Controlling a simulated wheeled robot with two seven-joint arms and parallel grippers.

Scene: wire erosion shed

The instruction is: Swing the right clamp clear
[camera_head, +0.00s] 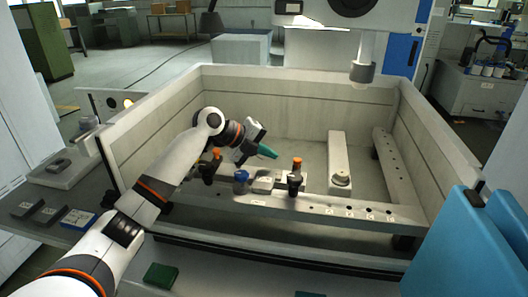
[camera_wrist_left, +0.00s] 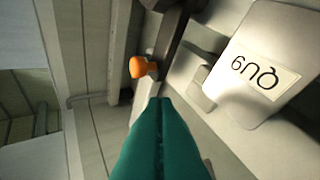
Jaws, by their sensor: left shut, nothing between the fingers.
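The right clamp (camera_head: 294,179) is dark with an orange knob on top and stands on the front rail inside the tank. Another orange-knobbed clamp (camera_head: 208,168) stands further left, partly behind my arm. My left gripper (camera_head: 268,152) reaches over the tank, its green fingers shut and empty, just left of the right clamp's knob and apart from it. In the left wrist view the fingers (camera_wrist_left: 160,115) point towards a dark clamp arm with an orange knob (camera_wrist_left: 143,67); I cannot tell for certain which clamp this is. My right gripper is out of view.
A labelled pale plate (camera_wrist_left: 262,65) lies close right of the fingers. The tank's walls (camera_head: 300,85) surround the work area, and a grey nozzle (camera_head: 362,71) hangs above. A blue panel (camera_head: 465,250) blocks the right foreground.

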